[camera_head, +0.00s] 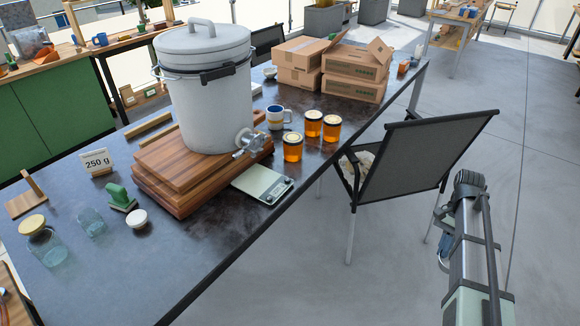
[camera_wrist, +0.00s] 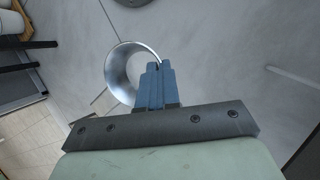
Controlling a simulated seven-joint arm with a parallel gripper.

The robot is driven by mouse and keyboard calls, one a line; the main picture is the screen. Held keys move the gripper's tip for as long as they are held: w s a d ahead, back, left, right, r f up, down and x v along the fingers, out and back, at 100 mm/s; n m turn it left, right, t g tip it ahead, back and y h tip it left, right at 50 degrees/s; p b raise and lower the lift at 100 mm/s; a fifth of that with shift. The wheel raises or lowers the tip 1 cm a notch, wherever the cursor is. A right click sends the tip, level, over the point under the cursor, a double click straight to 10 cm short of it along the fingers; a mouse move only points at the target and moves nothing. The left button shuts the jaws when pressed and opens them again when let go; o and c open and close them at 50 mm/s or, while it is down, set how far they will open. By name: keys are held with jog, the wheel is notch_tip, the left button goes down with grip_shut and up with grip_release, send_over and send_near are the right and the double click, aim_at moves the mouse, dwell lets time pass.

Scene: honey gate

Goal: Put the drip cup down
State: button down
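The drip cup (camera_wrist: 118,75) is a shiny metal cup, seen from above in the wrist view with its round mouth open toward the camera. My gripper (camera_wrist: 157,76) has blue fingers close together at the right side of the cup's rim, pinching its wall. Grey floor shows around the cup, so it hangs clear of the table.
The dark table (camera_head: 180,240) bears a white bucket (camera_head: 210,105) with a metal tap (camera_head: 248,143), wooden boards (camera_head: 165,190), a scale (camera_head: 262,184), orange jars (camera_head: 292,148), a mug (camera_head: 276,118) and cardboard boxes (camera_head: 355,72). A chair (camera_head: 420,150) stands between gripper and table.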

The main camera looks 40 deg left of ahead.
jog(key=shift+s+d+n, duration=0.4)
jog(key=shift+s+d, duration=0.15)
jog(key=shift+d, duration=0.2)
jog(key=shift+s+n+h, duration=0.3)
jog(key=shift+s, duration=0.05)
jog(key=s+a+r+m+y, duration=0.1)
jog(key=a+m, duration=0.2)
jog(key=a, duration=1.6)
notch_tip(320, 180, up, 8)
jog(key=r+m+t+y, duration=0.1)
jog(key=m+y, duration=0.3)
jog(key=m, duration=0.6)
send_over(211, 228)
jog(key=w+d, duration=0.2)
jog(key=shift+s+a+f, duration=0.1)
jog(key=shift+f, duration=2.55)
jog(key=shift+s+a+f, duration=0.1)
jog(key=shift+f, duration=2.5)
jog(key=shift+f, duration=0.15)
